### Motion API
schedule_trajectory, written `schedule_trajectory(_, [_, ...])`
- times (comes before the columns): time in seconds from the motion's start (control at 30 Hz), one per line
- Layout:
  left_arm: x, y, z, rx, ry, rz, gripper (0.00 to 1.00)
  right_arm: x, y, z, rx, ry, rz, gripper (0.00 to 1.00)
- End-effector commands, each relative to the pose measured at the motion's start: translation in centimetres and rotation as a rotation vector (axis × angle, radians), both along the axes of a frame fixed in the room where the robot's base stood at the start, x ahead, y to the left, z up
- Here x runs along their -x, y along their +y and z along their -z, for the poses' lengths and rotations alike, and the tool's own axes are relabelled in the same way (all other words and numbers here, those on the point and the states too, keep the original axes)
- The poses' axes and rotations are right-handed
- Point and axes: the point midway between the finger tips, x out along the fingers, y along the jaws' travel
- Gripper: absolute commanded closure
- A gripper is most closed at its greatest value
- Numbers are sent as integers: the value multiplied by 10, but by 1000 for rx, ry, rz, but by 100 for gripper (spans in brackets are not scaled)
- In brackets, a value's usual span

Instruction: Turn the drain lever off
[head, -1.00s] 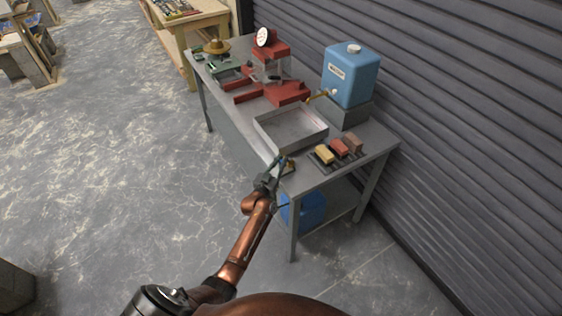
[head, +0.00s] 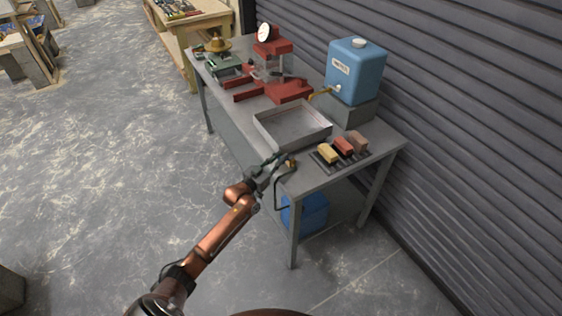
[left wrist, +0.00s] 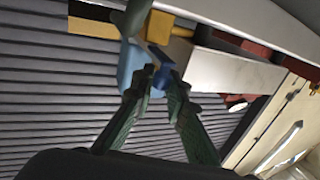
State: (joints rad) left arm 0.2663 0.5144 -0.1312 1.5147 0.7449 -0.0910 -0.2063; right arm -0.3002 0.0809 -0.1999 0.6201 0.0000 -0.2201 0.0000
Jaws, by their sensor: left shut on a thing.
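The drain valve (head: 290,163) is a small brass fitting at the front right corner of the shallow metal tray (head: 262,127). In the left wrist view the brass valve body (left wrist: 178,31) is at the top, with a dark pipe or hose crossing it. The drain lever (left wrist: 161,77) has a blue grip and runs down from the brass. My left gripper (head: 274,162) is at the valve, just off the table's front edge. In the left wrist view its green fingers (left wrist: 155,84) are shut on the lever's blue grip. My right gripper is not in view.
A blue water tank (head: 357,75) with a brass tap stands on a grey block behind the tray. Sponges or blocks (head: 343,146) lie on a dark rack to the right. A red press (head: 275,85) stands left. A blue tub (head: 308,213) sits below.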

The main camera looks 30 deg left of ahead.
Motion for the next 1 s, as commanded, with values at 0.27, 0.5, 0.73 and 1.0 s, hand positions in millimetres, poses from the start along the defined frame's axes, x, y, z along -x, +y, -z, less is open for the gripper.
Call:
schedule_trajectory(0.27, [0,1,-2,-1,-2,2,100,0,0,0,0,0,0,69])
schedule_trajectory(0.5, [0,1,-1,-1,0,2,74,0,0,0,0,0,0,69])
schedule_trajectory(0.73, [0,0,0,-1,1,2,69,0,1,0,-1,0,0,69])
schedule_trajectory(1.0, [13,3,2,-2,3,1,69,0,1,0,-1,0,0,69])
